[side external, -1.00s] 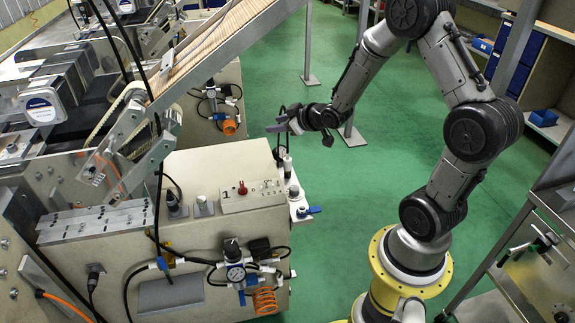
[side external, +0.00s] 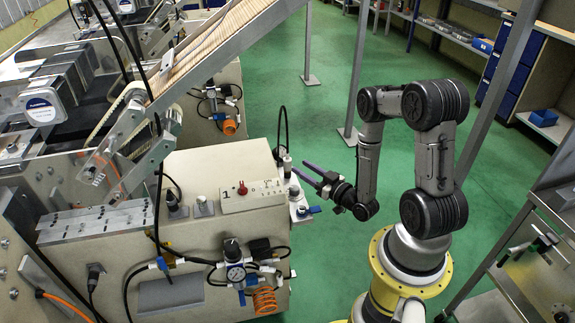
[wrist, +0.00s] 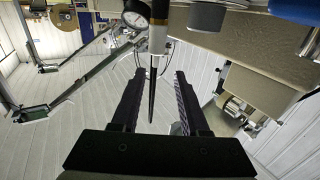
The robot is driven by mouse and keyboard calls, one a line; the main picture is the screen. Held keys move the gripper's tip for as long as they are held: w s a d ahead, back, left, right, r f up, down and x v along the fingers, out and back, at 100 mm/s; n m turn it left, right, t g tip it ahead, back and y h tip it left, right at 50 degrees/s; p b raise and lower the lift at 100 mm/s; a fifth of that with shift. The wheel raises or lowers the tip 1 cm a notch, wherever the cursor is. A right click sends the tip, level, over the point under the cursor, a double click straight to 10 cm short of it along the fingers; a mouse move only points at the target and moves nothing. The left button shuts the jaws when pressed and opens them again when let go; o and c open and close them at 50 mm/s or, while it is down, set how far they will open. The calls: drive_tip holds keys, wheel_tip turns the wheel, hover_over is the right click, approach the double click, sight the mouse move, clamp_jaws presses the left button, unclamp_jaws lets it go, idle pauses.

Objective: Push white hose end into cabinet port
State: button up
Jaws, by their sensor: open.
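A short white hose end (side external: 287,163) with a thin black hose rising above it stands upright at the right edge of the beige cabinet (side external: 190,240). Whether it is seated in a port I cannot tell; the port itself is not visible. My gripper (side external: 298,168) is open, its two fingers pointing left toward the cabinet edge, just right of the hose end. In the wrist view, a dark thin rod-like piece (wrist: 153,80) shows between the open fingers of my gripper (wrist: 155,73), apart from both.
A grey knob (side external: 294,190) and a blue-handled valve (side external: 309,211) sit at the cabinet's right edge, close below my fingers.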

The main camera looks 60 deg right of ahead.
sight(288, 165)
drive_tip(key=x, duration=0.5)
drive_tip(key=shift+w+d, duration=0.1)
drive_tip(key=shift+w, duration=0.3)
drive_tip(key=shift+d+r+x, duration=0.1)
drive_tip(key=shift+d+x, duration=0.05)
drive_tip(key=shift+x, duration=1.15)
drive_tip(key=shift+d+r+x, duration=0.1)
drive_tip(key=shift+d+x, duration=0.1)
drive_tip(key=shift+x, duration=1.1)
drive_tip(key=shift+s, duration=0.1)
drive_tip(key=shift+c, duration=0.2)
clamp_jaws()
